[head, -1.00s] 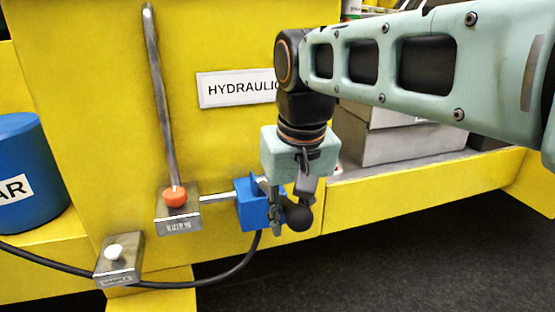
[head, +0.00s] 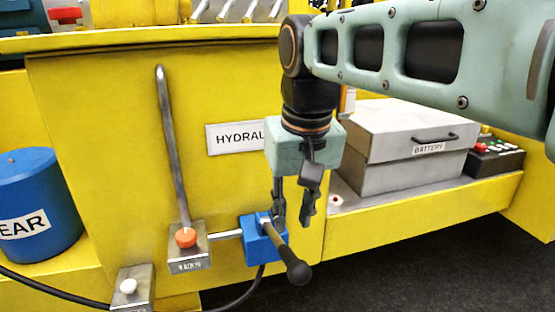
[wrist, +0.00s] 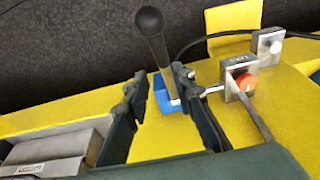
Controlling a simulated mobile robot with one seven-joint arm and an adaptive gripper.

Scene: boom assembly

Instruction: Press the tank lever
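A lever with a dark shaft and black knob (head: 299,272) is mounted on a blue valve block (head: 256,247) low on the yellow hydraulic tank (head: 95,130). It slants down and to the right, toward the viewer. My gripper (head: 293,215) points down, its fingers apart and empty, above the knob and beside the block's upper right. In the wrist view, the lever (wrist: 158,50) shows between and beyond my open fingers (wrist: 159,84), its base at the blue block (wrist: 165,98). Whether a finger touches the lever is unclear.
A metal bracket with an orange knob (head: 186,238) and upright steel rod (head: 170,140) stands left of the block. A white-knobbed box (head: 130,288) and black cable (head: 55,289) are lower left. A blue cylinder (head: 35,185) and grey battery box (head: 405,145) flank the area.

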